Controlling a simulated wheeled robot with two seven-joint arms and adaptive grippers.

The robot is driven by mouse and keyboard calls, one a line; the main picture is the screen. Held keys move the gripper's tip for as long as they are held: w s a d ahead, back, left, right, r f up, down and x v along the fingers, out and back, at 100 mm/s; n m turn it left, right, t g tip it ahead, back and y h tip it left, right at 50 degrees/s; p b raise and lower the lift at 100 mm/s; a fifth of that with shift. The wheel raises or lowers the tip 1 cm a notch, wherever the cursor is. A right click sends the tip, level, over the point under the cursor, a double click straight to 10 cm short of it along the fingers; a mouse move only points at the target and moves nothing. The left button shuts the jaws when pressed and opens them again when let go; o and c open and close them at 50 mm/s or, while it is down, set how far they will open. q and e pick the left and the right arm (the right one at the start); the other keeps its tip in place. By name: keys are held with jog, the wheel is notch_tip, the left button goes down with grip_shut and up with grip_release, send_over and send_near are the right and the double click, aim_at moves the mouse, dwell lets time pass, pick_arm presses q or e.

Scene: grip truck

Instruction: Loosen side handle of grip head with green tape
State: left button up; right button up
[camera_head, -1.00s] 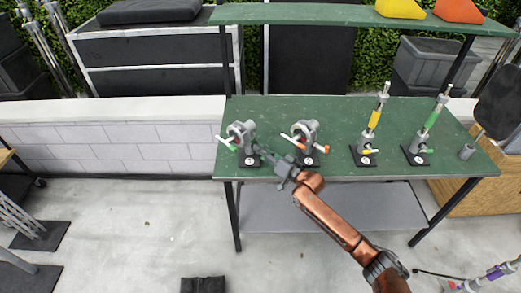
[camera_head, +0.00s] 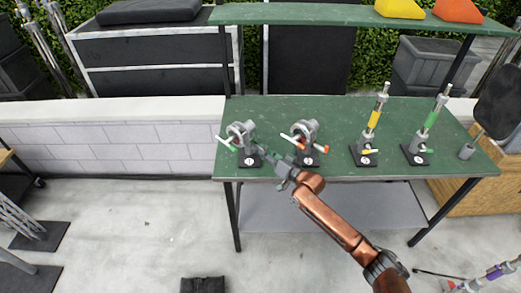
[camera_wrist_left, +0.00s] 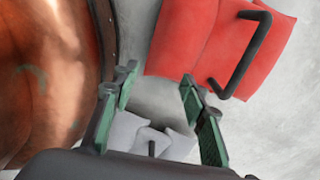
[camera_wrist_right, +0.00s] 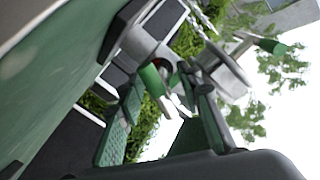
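The grip head with green tape (camera_head: 241,131) is grey and stands on a black base at the left end of the green table. Its green-taped handle (camera_head: 228,144) sticks out to the lower left. My right gripper (camera_head: 264,153) is just right of this head. In the right wrist view the grip head (camera_wrist_right: 205,68) is ahead of the fingers. A green-taped handle (camera_wrist_right: 152,80) with a pale tip shows at the gap between the open fingers (camera_wrist_right: 168,98); contact cannot be told. Another green-taped handle (camera_wrist_right: 270,46) points away. My left gripper (camera_wrist_left: 158,86) is open and empty, outside the head view.
A grip head with orange-red tape (camera_head: 306,133) stands close on the right. Further right are a yellow-taped stand (camera_head: 371,125) and a green-taped stand (camera_head: 430,125). The green table (camera_head: 340,110) is bare behind them. A red bag (camera_wrist_left: 200,45) lies below my left gripper.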

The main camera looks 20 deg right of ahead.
jog(key=v, duration=1.2)
